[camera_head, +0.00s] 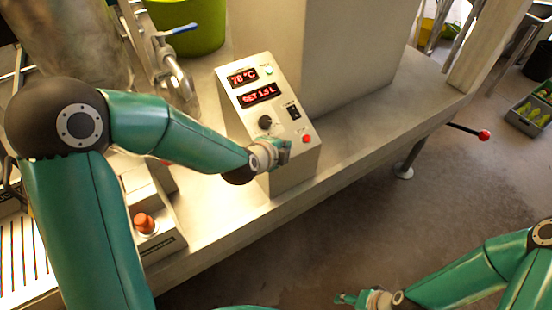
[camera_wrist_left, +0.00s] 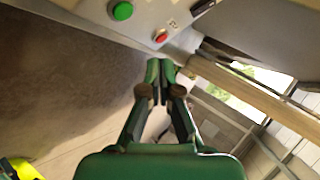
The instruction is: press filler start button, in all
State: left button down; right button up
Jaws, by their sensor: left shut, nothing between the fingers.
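The filler's control box (camera_head: 245,95) stands on the steel bench, with two red displays reading 78 °C and SET 1.5 L. It carries a black knob (camera_head: 265,122), a black switch (camera_head: 294,112) and a red button (camera_head: 306,139). In the left wrist view a green button (camera_wrist_left: 122,11) and the red button (camera_wrist_left: 161,37) show at the top. The green button is hidden behind my arm in the head view. My left gripper (camera_head: 284,149) is shut and empty, close in front of the box's lower face. Its fingertips (camera_wrist_left: 160,68) point toward the panel. My right gripper (camera_head: 345,299) is low, away from the bench.
An orange-red mushroom button (camera_head: 144,222) sits on another box at left. A green bucket (camera_head: 190,25) and a blue-handled valve (camera_head: 180,31) are behind. A red-knobbed lever (camera_head: 484,135) juts from the bench.

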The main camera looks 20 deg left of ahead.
pick_arm(q)
jog(key=shift+w+a+f+b, duration=0.3)
jog(key=shift+f+b, duration=0.25)
jog(key=shift+f, duration=0.2)
jog(key=shift+w+a+f+b, duration=0.2)
jog(key=shift+a+f+b, duration=0.15)
jog(key=shift+f+b, duration=0.35)
jog(key=shift+w+a+f+b, duration=0.3)
jog(key=shift+f+b, duration=0.15)
jog(key=shift+f, duration=0.35)
pick_arm(e)
jog(key=shift+f, duration=2.3)
pick_arm(q)
jog(key=shift+f, duration=0.1)
jog(key=shift+a+f, duration=0.15)
jog(key=shift+f, duration=0.05)
pick_arm(e)
jog(key=shift+f, duration=0.2)
